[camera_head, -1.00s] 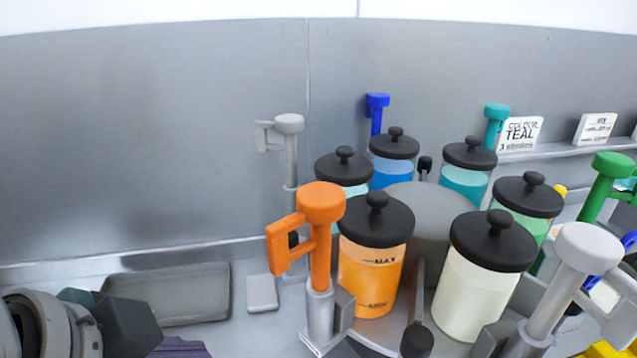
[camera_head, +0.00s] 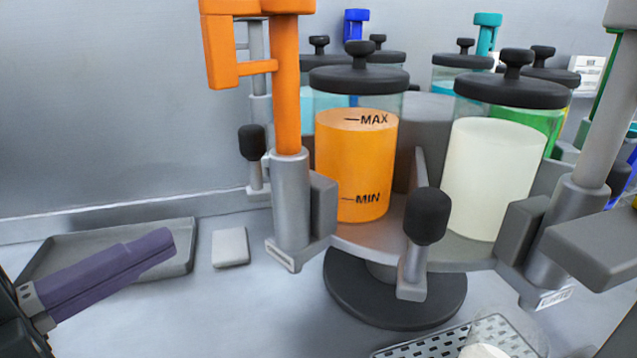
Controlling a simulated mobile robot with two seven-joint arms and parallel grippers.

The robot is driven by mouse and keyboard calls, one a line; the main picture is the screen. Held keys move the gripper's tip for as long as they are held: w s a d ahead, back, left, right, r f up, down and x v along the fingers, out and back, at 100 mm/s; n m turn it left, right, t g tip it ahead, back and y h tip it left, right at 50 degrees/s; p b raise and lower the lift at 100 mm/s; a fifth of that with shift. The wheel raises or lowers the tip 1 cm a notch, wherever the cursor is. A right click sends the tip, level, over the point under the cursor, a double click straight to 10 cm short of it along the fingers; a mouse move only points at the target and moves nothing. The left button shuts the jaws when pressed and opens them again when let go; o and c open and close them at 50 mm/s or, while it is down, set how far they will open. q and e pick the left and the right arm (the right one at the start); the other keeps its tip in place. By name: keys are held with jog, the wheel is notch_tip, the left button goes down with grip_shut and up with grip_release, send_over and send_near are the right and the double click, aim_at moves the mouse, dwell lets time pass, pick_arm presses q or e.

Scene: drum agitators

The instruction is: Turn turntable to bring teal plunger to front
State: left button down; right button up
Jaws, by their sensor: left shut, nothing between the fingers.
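The turntable (camera_head: 410,245) stands on a round dark base (camera_head: 400,300) and carries several lidded jars with plungers beside them. The orange plunger (camera_head: 287,90) and the orange jar (camera_head: 355,170) are at the front left. A white jar (camera_head: 492,178) is at the front right, with a grey plunger (camera_head: 606,135) beside it. The teal plunger (camera_head: 487,35) is at the back right, partly hidden by lids. A black-knobbed handle (camera_head: 427,215) sticks out at the front of the turntable. My left gripper (camera_head: 165,245) is shut and empty at the left, apart from the turntable. My right gripper is not in view.
A grey tray (camera_head: 178,270) and a small pale block (camera_head: 230,247) lie on the bench at the left. A perforated drip grate (camera_head: 440,340) is at the front. A second black knob (camera_head: 252,140) sticks out at the left. The bench between is clear.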

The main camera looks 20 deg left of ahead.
pick_arm(q)
jog(key=w+a+p+x, duration=0.1)
jog(key=a+x, duration=0.1)
jog(key=x, duration=1)
jog(key=shift+a, duration=0.3)
jog(key=shift+r, duration=0.1)
